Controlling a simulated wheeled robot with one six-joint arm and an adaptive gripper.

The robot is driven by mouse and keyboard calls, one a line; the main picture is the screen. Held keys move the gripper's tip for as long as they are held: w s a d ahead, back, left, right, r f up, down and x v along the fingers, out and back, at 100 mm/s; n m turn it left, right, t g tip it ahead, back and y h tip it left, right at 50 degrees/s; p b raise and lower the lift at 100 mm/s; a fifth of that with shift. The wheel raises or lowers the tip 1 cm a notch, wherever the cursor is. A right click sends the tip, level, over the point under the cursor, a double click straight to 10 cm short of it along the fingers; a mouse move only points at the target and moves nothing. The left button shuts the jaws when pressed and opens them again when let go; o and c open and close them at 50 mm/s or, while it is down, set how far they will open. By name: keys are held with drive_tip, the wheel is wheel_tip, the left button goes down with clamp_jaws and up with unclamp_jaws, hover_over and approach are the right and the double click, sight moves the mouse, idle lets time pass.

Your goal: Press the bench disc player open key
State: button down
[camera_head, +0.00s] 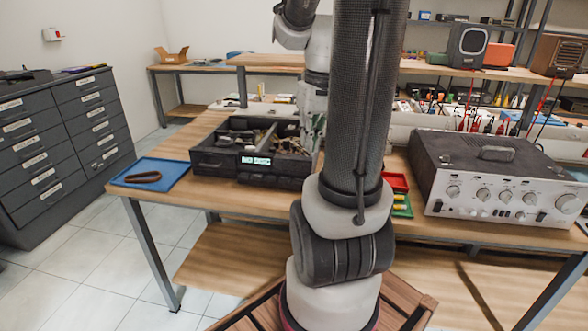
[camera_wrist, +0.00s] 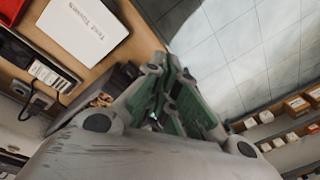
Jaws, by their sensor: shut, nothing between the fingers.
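I cannot make out a disc player or its open key for certain in either view. A silver-fronted unit (camera_head: 494,192) with several knobs and a black top stands on the right of the bench (camera_head: 140,185); it looks like an amplifier. My gripper (camera_wrist: 165,108) is shut and empty in the wrist view, its green-sided fingers together. In the head view my arm crosses the middle of the bench and hides much of it. The gripper end is partly hidden there, beside the right end of a black open box (camera_head: 225,165).
The black box holds loose parts and bears a label. A blue tray (camera_head: 172,180) with a brown loop lies left of it. Small red and green trays (camera_head: 398,182) sit right of my arm. Grey drawers (camera_head: 40,130) stand at left. A white labelled sheet (camera_wrist: 80,30) shows in the wrist view.

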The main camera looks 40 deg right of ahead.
drive_tip(key=w+d+f+n+t+y, duration=0.1)
drive_tip(key=w+d+f+n, duration=0.1)
drive_tip(key=w+d+n, duration=0.5)
drive_tip(key=w+n, duration=0.1)
drive_tip(key=n, duration=0.2)
drive_tip(key=shift+w+n+t, duration=0.3)
drive_tip(key=shift+w+n, duration=0.1)
drive_tip(key=shift+d, duration=0.1)
hover_over(291, 182)
drive_tip(key=s+d, duration=0.1)
wheel_tip(291, 182, down, 13)
drive_tip(key=shift+s+r, duration=0.1)
drive_tip(key=shift+r, duration=0.05)
drive_tip(key=shift+f, duration=0.45)
